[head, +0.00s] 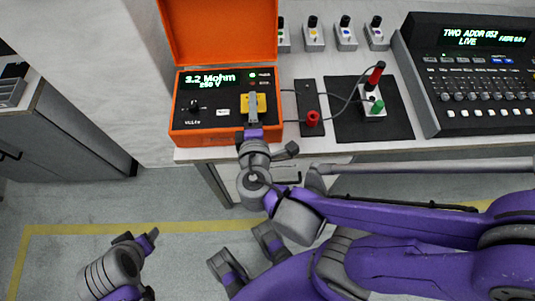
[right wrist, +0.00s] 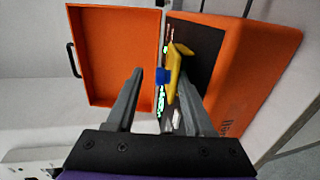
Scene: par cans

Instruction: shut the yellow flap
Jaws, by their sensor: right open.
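The yellow flap (head: 261,102) is on the front panel of the orange tester box (head: 225,139), at the right of the panel. In the right wrist view the flap (right wrist: 175,70) stands up from the dark panel, with a small blue part (right wrist: 163,77) beside it. My right gripper (head: 252,96) is at the flap and hides part of it in the head view. Its fingers (right wrist: 158,85) are spread, with the flap beyond and between them; contact cannot be told. My left gripper (head: 151,237) is low at the left, away from the box; its finger gap is unclear.
The box's orange lid (head: 222,32) stands open behind the panel. Right of the box are a dark plate with a red plug (head: 312,118), a black mat (head: 349,128) with red and green connectors, and a mixing console (head: 470,75). Cables run between them. Small knobbed units stand behind.

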